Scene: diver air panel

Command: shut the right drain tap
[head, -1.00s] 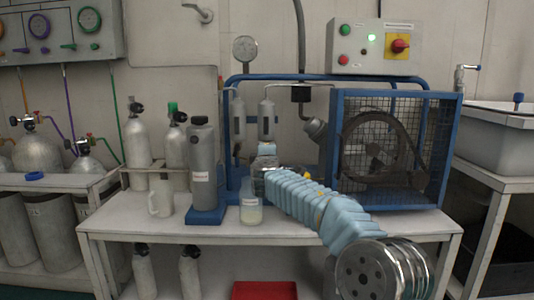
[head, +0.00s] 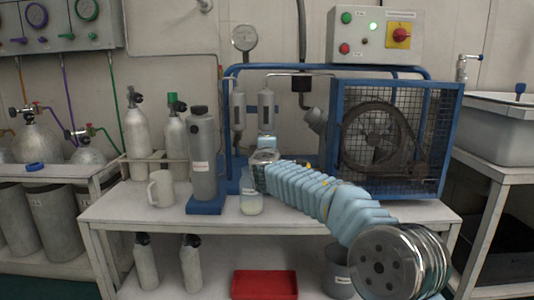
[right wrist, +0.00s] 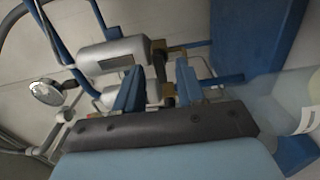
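Two grey separator cylinders hang from the blue compressor frame, the left one (head: 238,110) and the right one (head: 266,106). My right gripper (head: 264,155) is just below the right cylinder and hides its lower end and drain tap in the head view. In the right wrist view, my right gripper (right wrist: 158,88) has its two blue fingers apart. A dark fitting with brass-coloured parts (right wrist: 161,70), at the end of a grey cylinder (right wrist: 113,57), shows beyond and between the fingertips. I cannot tell whether the fingers touch it, nor the tap's position. My left gripper is out of view.
A clear bottle (head: 251,197) stands on the bench just below my right gripper. A grey filter tower (head: 203,155) and a white jug (head: 160,189) stand to the left. The caged flywheel (head: 376,136) is to the right. The front of the bench (head: 150,220) is mostly clear.

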